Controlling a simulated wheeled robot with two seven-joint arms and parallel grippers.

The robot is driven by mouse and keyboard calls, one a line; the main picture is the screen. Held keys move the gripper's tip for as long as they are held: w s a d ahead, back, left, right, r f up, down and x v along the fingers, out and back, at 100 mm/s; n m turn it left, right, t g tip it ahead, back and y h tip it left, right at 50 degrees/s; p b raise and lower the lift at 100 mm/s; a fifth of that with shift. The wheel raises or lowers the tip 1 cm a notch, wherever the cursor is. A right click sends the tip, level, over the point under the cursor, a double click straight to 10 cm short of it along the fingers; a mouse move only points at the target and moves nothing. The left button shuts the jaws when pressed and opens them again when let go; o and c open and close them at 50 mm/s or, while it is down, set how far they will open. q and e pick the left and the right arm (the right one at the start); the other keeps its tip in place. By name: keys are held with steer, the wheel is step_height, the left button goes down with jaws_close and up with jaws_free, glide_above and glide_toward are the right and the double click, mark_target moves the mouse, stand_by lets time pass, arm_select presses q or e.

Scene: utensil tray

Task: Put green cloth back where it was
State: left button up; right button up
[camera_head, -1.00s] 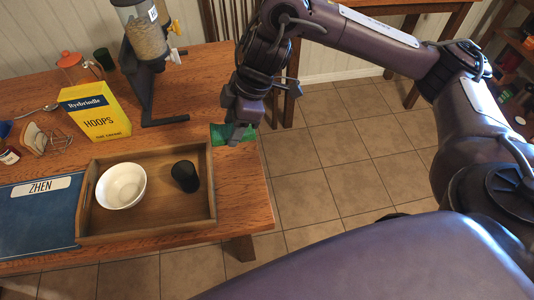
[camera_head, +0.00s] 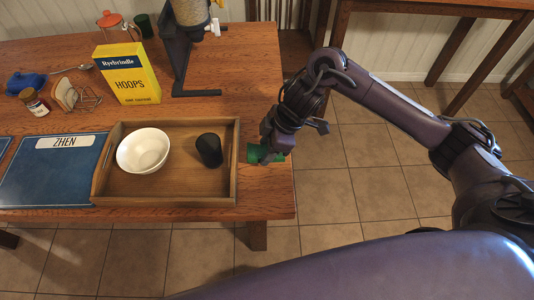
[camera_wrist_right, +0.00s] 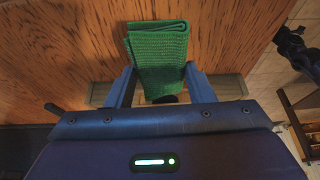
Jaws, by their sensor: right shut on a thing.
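The green cloth (camera_head: 256,153) is at the table's right edge, just right of the wooden tray. In the right wrist view the folded cloth (camera_wrist_right: 160,55) extends from between the two fingers over the wood. My right gripper (camera_head: 268,150) is shut on the cloth, with a finger on each side of it in the right wrist view (camera_wrist_right: 161,88). I cannot tell whether the cloth touches the table or hangs just above it. My left gripper is not in view.
The wooden tray (camera_head: 215,188) holds a white bowl (camera_head: 143,150) and a dark cup (camera_head: 209,150). A yellow cereal box (camera_head: 128,75) and a dispenser (camera_head: 188,40) stand behind it. A blue placemat (camera_head: 50,170) lies left. Bare tabletop (camera_head: 250,100) lies behind the cloth.

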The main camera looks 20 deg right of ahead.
steer(key=shift+f, duration=1.4)
steer(key=shift+f, duration=0.15)
steer(key=o, duration=0.9)
steer(key=shift+r, duration=0.25)
steer(key=p+v, duration=0.2)
steer(key=v, duration=1)
steer(key=shift+f, duration=0.1)
